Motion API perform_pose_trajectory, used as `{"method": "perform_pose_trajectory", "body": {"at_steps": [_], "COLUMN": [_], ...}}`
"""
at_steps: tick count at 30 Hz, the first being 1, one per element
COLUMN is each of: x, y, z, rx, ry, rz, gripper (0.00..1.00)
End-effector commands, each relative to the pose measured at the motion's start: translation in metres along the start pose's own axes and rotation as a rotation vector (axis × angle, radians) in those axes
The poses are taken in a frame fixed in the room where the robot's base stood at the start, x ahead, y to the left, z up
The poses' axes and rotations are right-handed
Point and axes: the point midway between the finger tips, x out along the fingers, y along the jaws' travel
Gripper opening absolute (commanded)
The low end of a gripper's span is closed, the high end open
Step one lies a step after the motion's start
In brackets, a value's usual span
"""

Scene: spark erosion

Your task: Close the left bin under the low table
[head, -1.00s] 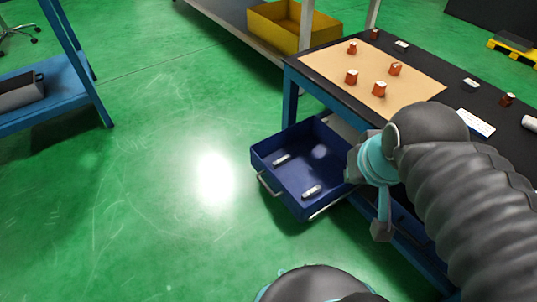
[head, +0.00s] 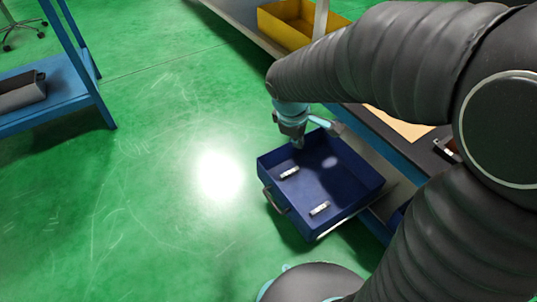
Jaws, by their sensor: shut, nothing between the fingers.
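The left bin (head: 348,205) is a dark blue drawer pulled out from under the low table (head: 372,134). Its metal handle (head: 275,201) is on the front wall, facing left. Two small pale pieces (head: 289,173) (head: 319,209) lie on its floor. My gripper (head: 298,144) hangs over the bin's far edge, pointing down, with its fingers together and empty. It is apart from the handle; I cannot tell whether it touches the bin's wall. My arm hides most of the low table and its top.
A blue shelf unit (head: 60,95) with a grey tray (head: 20,90) stands at the left. The green floor (head: 150,200) in front of the drawer is clear.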

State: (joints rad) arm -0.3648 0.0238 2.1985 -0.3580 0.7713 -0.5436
Motion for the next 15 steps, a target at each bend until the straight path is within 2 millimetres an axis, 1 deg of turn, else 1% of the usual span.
{"method": "perform_pose_trajectory", "body": {"at_steps": [1,5,9,12,15], "x": [0.017,0.055,0.099,0.129,0.154], "y": [-0.003,-0.010,-0.026,-0.042,-0.056], "z": [-0.017,-0.055,-0.094,-0.118,-0.137], "rx": [-0.089,-0.314,-0.560,-0.720,-0.855], "ry": [-0.020,-0.056,-0.091,-0.113,-0.128], "rz": [-0.009,-0.017,-0.027,-0.037,-0.044], "gripper": [0.00,0.00,0.00,0.00,0.00]}}
